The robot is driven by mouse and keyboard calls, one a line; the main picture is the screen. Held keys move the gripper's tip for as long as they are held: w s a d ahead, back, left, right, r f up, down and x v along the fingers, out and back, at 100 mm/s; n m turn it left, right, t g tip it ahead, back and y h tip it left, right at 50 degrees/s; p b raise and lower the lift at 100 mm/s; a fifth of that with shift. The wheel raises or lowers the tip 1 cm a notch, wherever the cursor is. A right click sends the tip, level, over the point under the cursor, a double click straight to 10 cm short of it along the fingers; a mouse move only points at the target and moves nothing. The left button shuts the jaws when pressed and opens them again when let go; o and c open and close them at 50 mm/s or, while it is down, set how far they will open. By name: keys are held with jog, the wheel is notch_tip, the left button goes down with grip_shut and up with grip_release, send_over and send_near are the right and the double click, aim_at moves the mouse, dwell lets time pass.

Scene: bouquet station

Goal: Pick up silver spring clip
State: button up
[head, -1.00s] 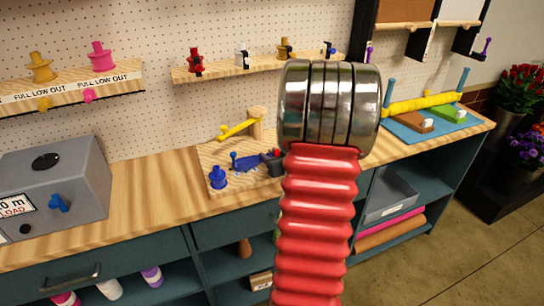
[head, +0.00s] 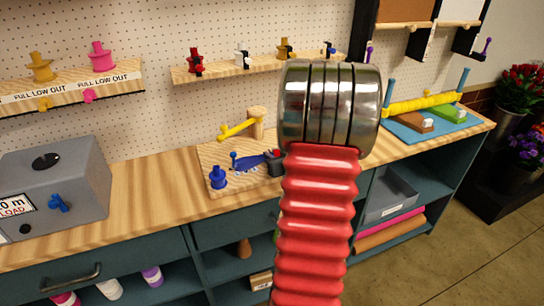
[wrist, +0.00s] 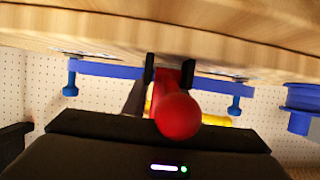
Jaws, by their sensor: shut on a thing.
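A pale clip with a dark part (head: 242,58), apparently the silver spring clip, sits on the upper wall shelf between a red one and a gold one. My gripper (wrist: 169,72) is in the wrist view, its two black fingers shut around a red stem ending in a red ball (wrist: 178,115). The stem is by a blue bar (wrist: 108,69). In the head view, this red knob (head: 276,152) shows by a dark block at the right end of the blue lever (head: 250,161) on a wooden board. My arm hides most of this area.
The wooden counter (head: 148,200) is clear left of the board. A grey box (head: 60,180) stands at the left. A yellow roller (head: 425,103) and blue mat stand at the right. A blue knob (head: 218,177) and a yellow lever (head: 238,129) are close to the blue lever.

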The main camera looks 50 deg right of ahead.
jog(key=shift+r, duration=0.1)
notch_tip(320, 180, up, 10)
dwell(0.7)
dwell(0.5)
